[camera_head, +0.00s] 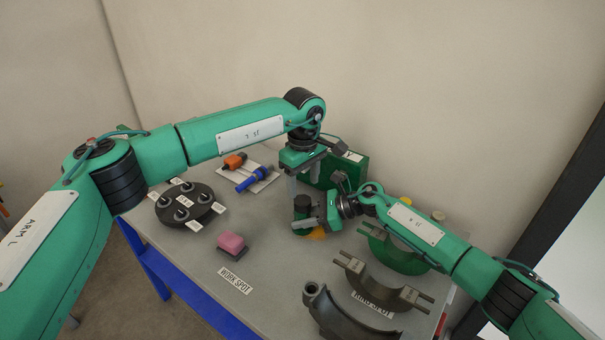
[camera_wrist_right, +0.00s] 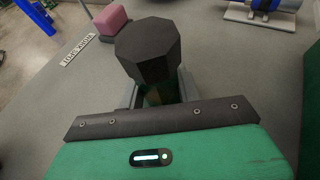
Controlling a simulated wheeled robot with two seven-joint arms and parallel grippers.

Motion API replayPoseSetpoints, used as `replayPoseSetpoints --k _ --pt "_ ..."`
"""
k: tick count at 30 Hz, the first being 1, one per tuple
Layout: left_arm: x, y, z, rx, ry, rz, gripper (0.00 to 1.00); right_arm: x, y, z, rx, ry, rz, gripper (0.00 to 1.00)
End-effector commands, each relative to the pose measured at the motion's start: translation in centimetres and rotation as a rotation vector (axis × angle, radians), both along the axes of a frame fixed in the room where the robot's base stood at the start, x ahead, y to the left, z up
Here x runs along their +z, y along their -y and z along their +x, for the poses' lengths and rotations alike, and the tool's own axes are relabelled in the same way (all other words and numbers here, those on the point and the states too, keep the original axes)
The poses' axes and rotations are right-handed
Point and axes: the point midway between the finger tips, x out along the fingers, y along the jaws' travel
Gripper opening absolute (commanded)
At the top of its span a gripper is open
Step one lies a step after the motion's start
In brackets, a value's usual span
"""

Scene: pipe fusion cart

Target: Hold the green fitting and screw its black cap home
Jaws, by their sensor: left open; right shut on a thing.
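The green fitting (camera_head: 302,214) stands upright near the middle of the bench with its black cap (camera_head: 302,201) on top. In the right wrist view the cap (camera_wrist_right: 152,50) is a faceted black knob, and a little of the green fitting (camera_wrist_right: 163,95) shows below it. My right gripper (camera_head: 304,223) is shut on the fitting from the right side. My left gripper (camera_head: 304,188) points down from above, open, close to the cap; I cannot tell whether its fingers touch it. The joint between cap and fitting is mostly hidden.
A black round tray with knobs (camera_head: 170,212) and a pink block (camera_head: 231,241) are to the left. Orange (camera_head: 234,161) and blue (camera_head: 252,181) parts lie on a white rack behind. Curved clamp halves (camera_head: 376,285) fill the right front.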

Motion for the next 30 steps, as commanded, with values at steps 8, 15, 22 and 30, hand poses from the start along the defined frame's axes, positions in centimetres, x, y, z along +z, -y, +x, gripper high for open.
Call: replayPoseSetpoints --k 8,15,22,30 --pt "0.24 0.05 -0.05 0.44 -0.003 0.0 0.6 0.03 -0.01 0.01 0.0 0.0 0.0 0.0" --pt "0.45 0.06 -0.04 0.822 -0.002 -0.001 0.6 0.03 0.0 0.01 0.0 0.0 0.0 0.0" --pt "0.71 0.06 -0.06 1.19 -0.003 -0.001 0.6 0.03 0.0 0.01 0.0 0.0 0.0 0.0" --pt "1.0 0.05 -0.02 1.62 -0.002 -0.002 0.6 0.03 0.0 0.01 0.0 0.0 0.0 0.0"
